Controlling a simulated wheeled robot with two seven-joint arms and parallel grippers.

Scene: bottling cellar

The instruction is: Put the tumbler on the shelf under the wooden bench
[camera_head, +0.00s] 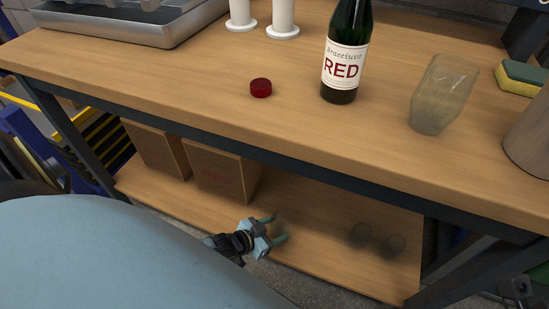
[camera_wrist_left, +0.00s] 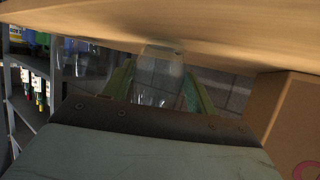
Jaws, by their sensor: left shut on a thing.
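My left gripper (camera_head: 278,231) reaches in over the front part of the shelf (camera_head: 310,247) under the wooden bench (camera_head: 205,75). In the left wrist view, which looks upside down, its fingers are shut on a clear glass tumbler (camera_wrist_left: 158,76). The tumbler's base end is at the shelf's wood (camera_wrist_left: 220,45); I cannot tell whether it touches. In the head view the held tumbler is hardly visible between the fingers.
Two clear glasses (camera_head: 360,235) (camera_head: 392,246) stand on the shelf to the right. Cardboard boxes (camera_head: 222,174) (camera_head: 158,150) stand to the left. A wine bottle (camera_head: 343,65), red cap (camera_head: 261,88), glass carafe (camera_head: 440,95) and sponge (camera_head: 522,77) are on the bench. Shelf between boxes and glasses is clear.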

